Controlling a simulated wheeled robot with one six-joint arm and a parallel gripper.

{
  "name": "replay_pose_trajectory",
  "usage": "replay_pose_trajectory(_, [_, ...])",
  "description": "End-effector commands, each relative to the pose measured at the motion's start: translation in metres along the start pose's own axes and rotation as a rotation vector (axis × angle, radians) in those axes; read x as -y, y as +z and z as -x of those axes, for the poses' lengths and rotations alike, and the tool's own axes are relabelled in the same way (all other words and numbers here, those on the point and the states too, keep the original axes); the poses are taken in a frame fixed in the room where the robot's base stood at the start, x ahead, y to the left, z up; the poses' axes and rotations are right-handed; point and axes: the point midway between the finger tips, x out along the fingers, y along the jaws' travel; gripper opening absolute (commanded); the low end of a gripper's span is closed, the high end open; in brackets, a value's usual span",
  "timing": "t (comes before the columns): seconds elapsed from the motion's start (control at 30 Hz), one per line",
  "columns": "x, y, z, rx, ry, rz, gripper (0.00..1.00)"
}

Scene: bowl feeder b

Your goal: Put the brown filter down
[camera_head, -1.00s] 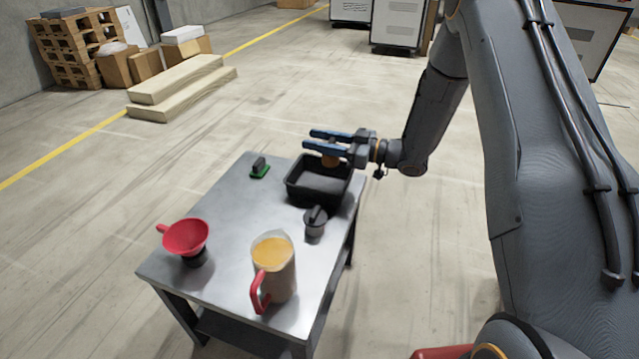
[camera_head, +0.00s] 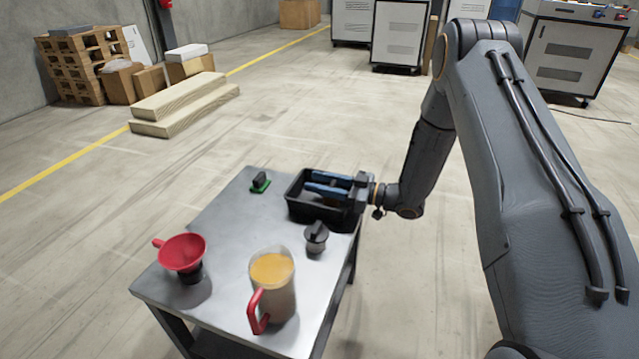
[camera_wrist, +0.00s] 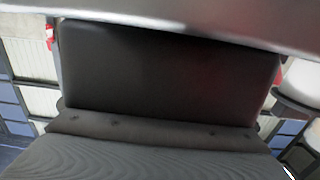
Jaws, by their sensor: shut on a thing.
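My gripper (camera_head: 309,183) reaches in from the right with its two blue fingers low inside the black tray (camera_head: 308,213). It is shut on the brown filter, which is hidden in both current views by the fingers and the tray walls. I cannot tell whether the filter touches the tray floor. The tray stands at the far right corner of the table. The wrist view shows mostly a dark flat face and a grey surface, with no filter visible.
The grey table (camera_head: 222,240) also holds a dark knobbed part (camera_head: 316,239), a jug of orange contents (camera_head: 273,288) with a red handle, a red funnel (camera_head: 181,252) on a black base, and a small green-based item (camera_head: 260,183). The table's middle is clear.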

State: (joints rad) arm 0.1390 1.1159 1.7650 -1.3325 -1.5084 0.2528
Motion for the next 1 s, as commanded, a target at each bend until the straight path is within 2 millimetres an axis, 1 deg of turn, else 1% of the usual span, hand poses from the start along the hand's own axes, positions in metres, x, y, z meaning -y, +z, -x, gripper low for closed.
replay_pose_trajectory(0.07, [0.000,0.003,0.000,0.000,0.000,0.000,0.14])
replay_pose_trajectory(0.1, [0.000,0.003,0.000,0.000,0.000,0.000,0.42])
replay_pose_trajectory(0.2, [0.000,0.003,0.000,0.000,0.000,-0.001,0.56])
replay_pose_trajectory(0.4, [0.000,0.003,0.000,0.001,0.000,-0.001,0.56])
replay_pose_trajectory(0.5, [0.000,-0.002,0.000,0.001,0.000,0.000,0.56])
replay_pose_trajectory(0.57, [0.000,-0.001,0.006,0.001,0.002,-0.001,0.56])
replay_pose_trajectory(0.67, [-0.001,-0.001,0.022,0.001,0.004,-0.002,0.56])
replay_pose_trajectory(0.9, [0.000,-0.002,0.072,0.000,0.004,-0.002,0.56])
replay_pose_trajectory(1.0, [0.000,-0.002,0.090,0.000,0.003,-0.002,0.56])
